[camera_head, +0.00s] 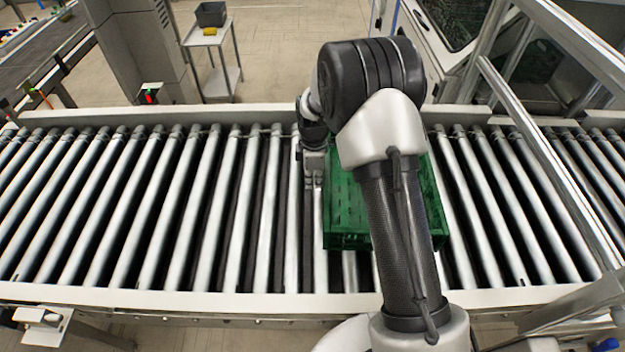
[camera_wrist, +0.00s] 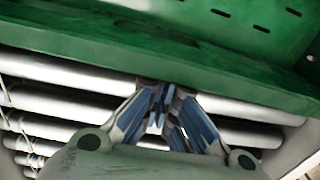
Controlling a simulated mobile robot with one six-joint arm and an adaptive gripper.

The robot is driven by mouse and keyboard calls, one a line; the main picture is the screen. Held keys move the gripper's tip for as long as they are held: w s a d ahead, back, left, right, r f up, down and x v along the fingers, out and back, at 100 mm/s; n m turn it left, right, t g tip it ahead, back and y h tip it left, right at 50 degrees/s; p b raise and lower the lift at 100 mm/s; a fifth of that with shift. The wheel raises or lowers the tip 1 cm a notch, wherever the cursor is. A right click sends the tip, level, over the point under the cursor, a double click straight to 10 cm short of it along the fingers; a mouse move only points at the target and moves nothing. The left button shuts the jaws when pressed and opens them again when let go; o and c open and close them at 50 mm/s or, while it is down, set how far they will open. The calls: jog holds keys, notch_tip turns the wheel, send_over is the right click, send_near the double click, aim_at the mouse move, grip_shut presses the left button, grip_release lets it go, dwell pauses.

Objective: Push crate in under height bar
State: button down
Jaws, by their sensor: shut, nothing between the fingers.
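A green crate (camera_head: 345,215) sits on the roller conveyor, partly hidden behind my arm in the head view. Its green wall (camera_wrist: 130,45) fills the top of the wrist view. My gripper (camera_head: 314,184) is shut and empty, low over the rollers at the crate's left side. In the wrist view its blue-grey fingertips (camera_wrist: 162,92) meet close to the crate's lower edge; I cannot tell if they touch it. A metal bar (camera_head: 547,150) crosses above the conveyor to the right of the crate, apart from it; it looks like the height bar.
The rollers (camera_head: 140,215) left of the crate are bare. Pale side rails (camera_head: 200,303) edge the conveyor. Behind it are a small table (camera_head: 208,40) with a grey bin and a machine cabinet (camera_head: 455,60). Metal frame posts stand at the right.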

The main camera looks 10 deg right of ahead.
jog(key=s+d, duration=0.2)
jog(key=d, duration=0.9)
jog(key=s+d, duration=0.2)
jog(key=d, duration=1)
jog(key=s+d, duration=0.3)
jog(key=d, duration=0.8)
jog(key=shift+d+p, duration=0.15)
jog(key=shift+p, duration=0.25)
